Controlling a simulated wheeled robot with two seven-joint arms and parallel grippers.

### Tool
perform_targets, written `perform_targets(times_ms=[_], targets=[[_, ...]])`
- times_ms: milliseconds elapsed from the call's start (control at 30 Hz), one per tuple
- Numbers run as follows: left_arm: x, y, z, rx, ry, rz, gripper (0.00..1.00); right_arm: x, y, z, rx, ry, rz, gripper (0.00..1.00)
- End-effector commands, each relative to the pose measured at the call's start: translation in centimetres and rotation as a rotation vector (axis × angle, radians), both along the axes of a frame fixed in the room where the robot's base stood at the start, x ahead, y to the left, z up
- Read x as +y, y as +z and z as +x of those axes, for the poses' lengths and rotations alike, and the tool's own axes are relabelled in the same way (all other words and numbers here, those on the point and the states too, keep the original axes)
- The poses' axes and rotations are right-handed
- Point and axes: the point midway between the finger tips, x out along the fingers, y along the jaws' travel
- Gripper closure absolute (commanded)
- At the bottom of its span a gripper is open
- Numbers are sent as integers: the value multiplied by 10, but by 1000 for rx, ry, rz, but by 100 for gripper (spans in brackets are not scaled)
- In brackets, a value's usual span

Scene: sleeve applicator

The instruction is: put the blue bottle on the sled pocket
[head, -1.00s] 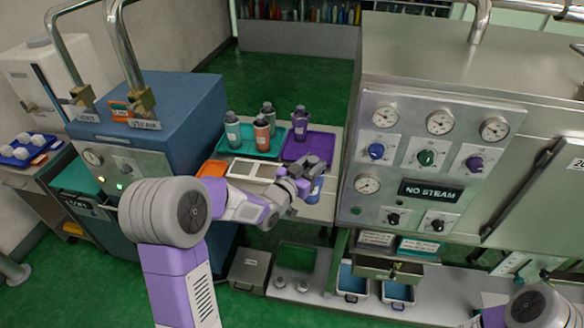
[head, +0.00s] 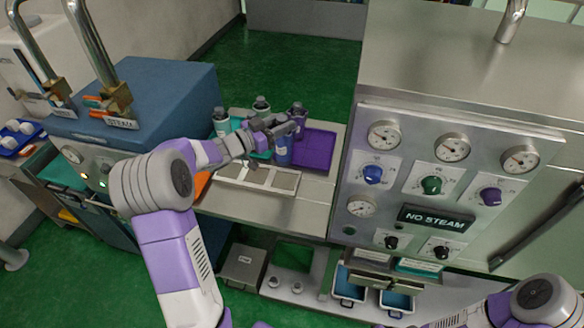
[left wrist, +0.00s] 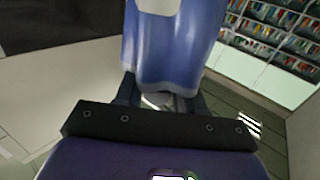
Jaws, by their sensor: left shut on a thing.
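My left gripper (head: 281,130) is shut on the blue bottle (head: 283,152), which hangs below the fingers, roughly upright. In the left wrist view the blue bottle (left wrist: 168,45) fills the top middle, between the fingers, with a pale label on it. The sled (head: 257,178) is a pale frame with several grey pockets on the metal counter. The bottle appears just behind the sled's right part, beside the purple tray; its exact height above the counter is unclear. My right gripper is not in view; only part of that arm shows at the lower right.
A purple tray (head: 318,150) lies right of the bottle. A purple bottle (head: 298,113) and grey-teal bottles (head: 221,122) stand behind my left arm. A blue machine (head: 150,95) is at left, and a steel panel with gauges (head: 430,190) at right. The counter front (head: 300,213) is clear.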

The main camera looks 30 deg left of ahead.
Motion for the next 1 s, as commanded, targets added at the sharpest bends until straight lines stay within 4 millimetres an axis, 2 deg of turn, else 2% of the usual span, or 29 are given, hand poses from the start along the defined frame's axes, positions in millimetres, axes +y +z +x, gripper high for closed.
perform_targets(times_ms=[300, 567, 700, 1000], targets=[[0, -53, 0, 3, 1, -2, 100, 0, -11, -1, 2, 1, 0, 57], [0, -74, 0, 1, 1, 0, 100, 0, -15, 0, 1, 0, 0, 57], [0, -95, 0, 2, 1, -1, 100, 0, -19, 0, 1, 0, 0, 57], [0, -99, 0, -2, 0, 0, 100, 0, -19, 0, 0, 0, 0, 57]])
